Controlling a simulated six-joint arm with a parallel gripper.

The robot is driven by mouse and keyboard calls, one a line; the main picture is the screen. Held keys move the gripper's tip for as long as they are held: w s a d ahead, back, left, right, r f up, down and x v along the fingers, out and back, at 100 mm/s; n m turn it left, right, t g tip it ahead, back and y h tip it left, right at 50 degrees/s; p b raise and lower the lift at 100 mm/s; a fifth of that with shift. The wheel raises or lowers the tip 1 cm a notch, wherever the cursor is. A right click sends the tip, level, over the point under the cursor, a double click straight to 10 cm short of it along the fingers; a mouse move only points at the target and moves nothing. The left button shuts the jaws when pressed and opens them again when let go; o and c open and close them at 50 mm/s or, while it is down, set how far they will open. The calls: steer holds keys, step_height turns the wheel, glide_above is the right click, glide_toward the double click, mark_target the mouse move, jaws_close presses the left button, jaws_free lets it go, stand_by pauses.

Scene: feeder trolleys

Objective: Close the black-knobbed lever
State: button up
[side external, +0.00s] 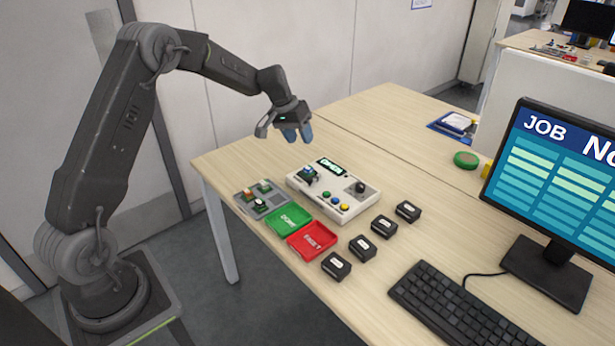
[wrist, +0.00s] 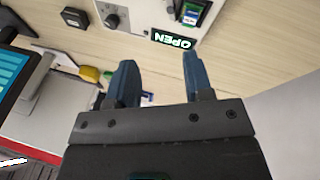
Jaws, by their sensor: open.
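A white test box (side external: 333,205) stands on the desk. Its black knob (side external: 361,187) is on a grey panel at the right; the knob also shows in the wrist view (wrist: 112,21). I cannot make out a lever shaft. A socket (side external: 308,175) with a blue and dark part is at the box's left.
A grey tray (side external: 245,207) with small parts, a green tray (side external: 283,228) and a red tray (side external: 304,250) lie left and in front of the box. Several black blocks (side external: 384,227) stand to its right. A keyboard (side external: 460,310) and monitor (side external: 555,190) are further right.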

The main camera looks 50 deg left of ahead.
mark_target(309, 178)
steer(key=s+m+t, duration=0.1)
steer(key=s+m, duration=0.3)
steer(key=m, duration=0.1)
steer(key=x, duration=1.4)
steer(key=shift+s+f, duration=0.15)
jaws_close()
